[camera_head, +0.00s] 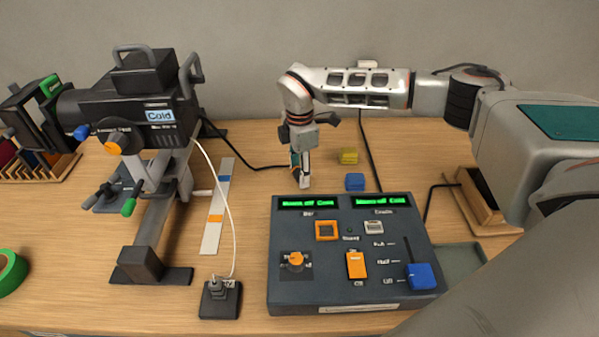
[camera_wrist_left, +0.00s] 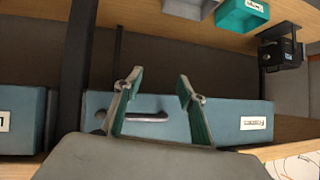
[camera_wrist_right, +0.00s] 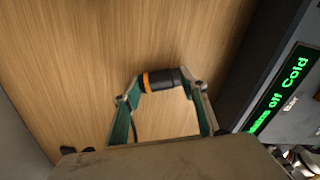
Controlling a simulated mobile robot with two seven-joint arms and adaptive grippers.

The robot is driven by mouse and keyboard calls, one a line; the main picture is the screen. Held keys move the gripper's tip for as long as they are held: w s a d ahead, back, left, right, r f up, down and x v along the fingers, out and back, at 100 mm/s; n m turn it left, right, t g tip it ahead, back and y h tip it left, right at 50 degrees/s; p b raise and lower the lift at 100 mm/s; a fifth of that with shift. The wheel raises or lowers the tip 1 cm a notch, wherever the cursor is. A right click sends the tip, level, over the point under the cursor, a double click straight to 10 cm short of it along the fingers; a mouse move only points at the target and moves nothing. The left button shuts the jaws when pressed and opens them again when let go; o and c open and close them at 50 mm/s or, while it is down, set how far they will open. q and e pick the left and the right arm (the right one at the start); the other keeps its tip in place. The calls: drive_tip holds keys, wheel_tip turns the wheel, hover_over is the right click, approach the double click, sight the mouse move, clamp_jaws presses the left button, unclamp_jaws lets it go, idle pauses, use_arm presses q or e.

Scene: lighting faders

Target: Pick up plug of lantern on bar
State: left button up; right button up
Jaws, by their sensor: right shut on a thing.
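The black lantern (camera_head: 135,105) with a "Cold" label is mounted on a grey bar stand at the left of the table. A black cable (camera_head: 240,157) runs from behind it to my right gripper (camera_head: 300,175), behind the console. In the right wrist view my right gripper (camera_wrist_right: 163,82) is shut on a black plug (camera_wrist_right: 165,79) with an orange band, held between its fingertips. In the head view the gripper mostly hides the plug. My left gripper (camera_wrist_left: 156,80) is open and empty before a grey-blue drawer front (camera_wrist_left: 225,118); it is outside the head view.
The dark console (camera_head: 340,275) with green displays stands close in front of my right gripper. A black socket block (camera_head: 218,300) with a white cord is left of it. A yellow block (camera_head: 348,156) and blue block (camera_head: 355,181) lie right of the gripper. Green tape (camera_head: 12,272) lies far left.

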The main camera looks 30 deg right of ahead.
wheel_tip(320, 180, up, 20)
drive_tip(key=f+b, duration=0.1)
drive_tip(key=n+p, duration=0.2)
drive_tip(key=n, duration=1.6)
approach(299, 171)
drive_tip(key=shift+w+d, duration=0.2)
drive_tip(key=shift+w, duration=0.2)
wheel_tip(299, 171, down, 3)
drive_tip(key=n+p, duration=0.1)
drive_tip(key=n, duration=0.3)
drive_tip(key=shift+s+n, duration=0.15)
drive_tip(key=shift+n, duration=0.25)
drive_tip(key=f+n, duration=0.2)
drive_tip(key=n, duration=0.1)
drive_tip(key=shift+s+a+n+p, duration=0.1)
drive_tip(key=shift+s+n+p, duration=0.1)
drive_tip(key=shift+n+p, duration=0.1)
drive_tip(key=shift+f, duration=1.2)
drive_tip(key=shift+f+b, duration=0.45)
drive_tip(key=shift+f, duration=0.8)
drive_tip(key=o, duration=1.1)
use_arm(q)
drive_tip(key=shift+s+a+y, duration=0.2)
drive_tip(key=shift+a+y, duration=0.1)
drive_tip(key=shift+a, duration=0.3)
use_arm(e)
drive_tip(key=shift+o, duration=0.2)
